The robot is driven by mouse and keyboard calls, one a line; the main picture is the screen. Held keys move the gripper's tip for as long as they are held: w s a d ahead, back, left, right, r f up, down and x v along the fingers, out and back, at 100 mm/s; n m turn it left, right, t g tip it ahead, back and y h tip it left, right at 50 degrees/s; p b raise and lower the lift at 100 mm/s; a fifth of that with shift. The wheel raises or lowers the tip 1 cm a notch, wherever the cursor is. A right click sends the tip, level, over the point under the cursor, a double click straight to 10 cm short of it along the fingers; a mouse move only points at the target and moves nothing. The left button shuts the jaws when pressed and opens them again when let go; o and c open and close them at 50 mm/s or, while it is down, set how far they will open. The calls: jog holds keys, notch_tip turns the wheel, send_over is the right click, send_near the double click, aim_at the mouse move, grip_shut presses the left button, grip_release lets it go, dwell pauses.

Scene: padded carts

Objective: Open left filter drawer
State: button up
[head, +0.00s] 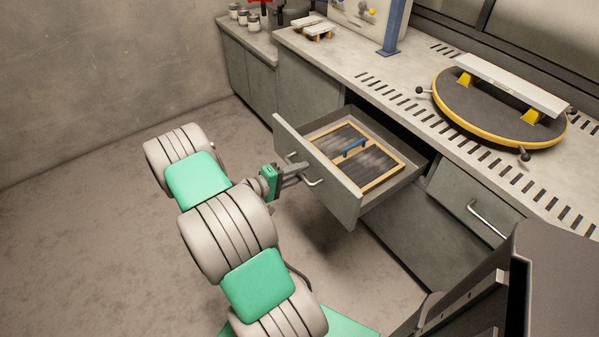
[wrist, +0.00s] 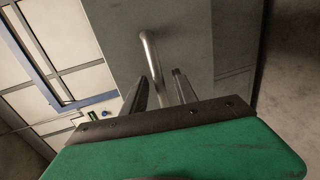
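The left filter drawer (head: 345,207) stands pulled well out from under the counter. Inside it lies a wood-framed filter (head: 372,182) with a dark mesh and a blue handle (head: 355,147). My gripper (head: 304,173) is at the bar handle (head: 316,184) on the drawer's front. In the wrist view, the metal handle (wrist: 150,52) runs between the two fingers (wrist: 158,88). The fingers stand apart, with a gap visible on each side of the bar.
A shut drawer with a bar handle (head: 490,219) is to the right. The counter (head: 345,57) carries a round yellow-rimmed turntable (head: 480,112), a blue post (head: 395,28) and several jars at the back left. The floor (head: 75,240) left of my arm is clear.

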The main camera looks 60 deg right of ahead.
jog(key=v, duration=0.8)
